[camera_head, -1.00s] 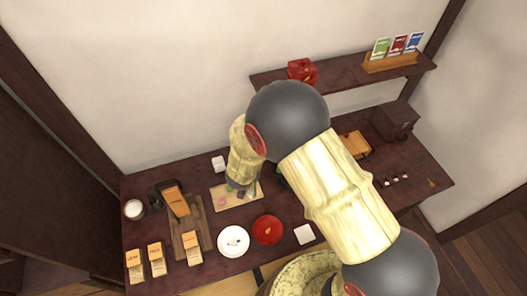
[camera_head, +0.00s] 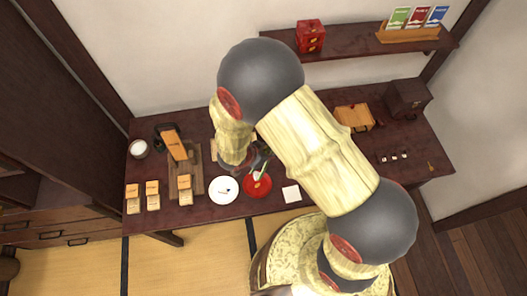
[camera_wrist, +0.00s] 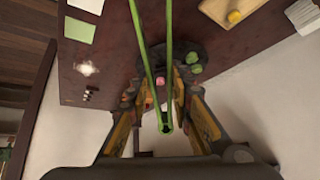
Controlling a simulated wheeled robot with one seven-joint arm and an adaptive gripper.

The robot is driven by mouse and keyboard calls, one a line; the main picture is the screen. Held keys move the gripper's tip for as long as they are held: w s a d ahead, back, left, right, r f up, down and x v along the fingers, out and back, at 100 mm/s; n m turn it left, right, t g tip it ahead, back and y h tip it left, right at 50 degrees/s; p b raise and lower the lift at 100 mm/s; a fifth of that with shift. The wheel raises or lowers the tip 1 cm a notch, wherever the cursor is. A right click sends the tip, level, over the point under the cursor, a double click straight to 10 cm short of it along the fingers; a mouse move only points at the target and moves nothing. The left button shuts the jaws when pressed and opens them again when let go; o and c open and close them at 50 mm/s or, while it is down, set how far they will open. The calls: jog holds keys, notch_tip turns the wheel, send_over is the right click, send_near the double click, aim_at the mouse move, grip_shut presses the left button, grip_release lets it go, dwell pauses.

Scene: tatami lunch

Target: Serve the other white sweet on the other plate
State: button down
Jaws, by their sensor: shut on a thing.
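My gripper (camera_head: 254,157) hangs above the far edge of the red plate (camera_head: 268,190). It is shut on a pair of thin green tongs (camera_wrist: 165,124), whose long arms run up past the top of the wrist view. A pale spot shows near the tongs in the head view, over the red plate; I cannot tell whether it is a white sweet. The tongs' tips are out of the wrist view. The white plate (camera_head: 218,197) lies just left of the red one, with small dark and coloured marks on it. My arm hides most of the wooden board (camera_head: 214,150) behind.
A white square (camera_head: 291,194) lies right of the red plate. A wall shelf (camera_head: 370,47) is above.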

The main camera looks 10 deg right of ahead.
dwell(0.4)
notch_tip(320, 180, down, 9)
jog(key=b, duration=1.1)
jog(key=c, duration=2)
grip_release()
jog(key=shift+o, duration=0.2)
jog(key=shift+r, duration=0.15)
notch_tip(320, 180, up, 10)
jog(key=p, duration=1.2)
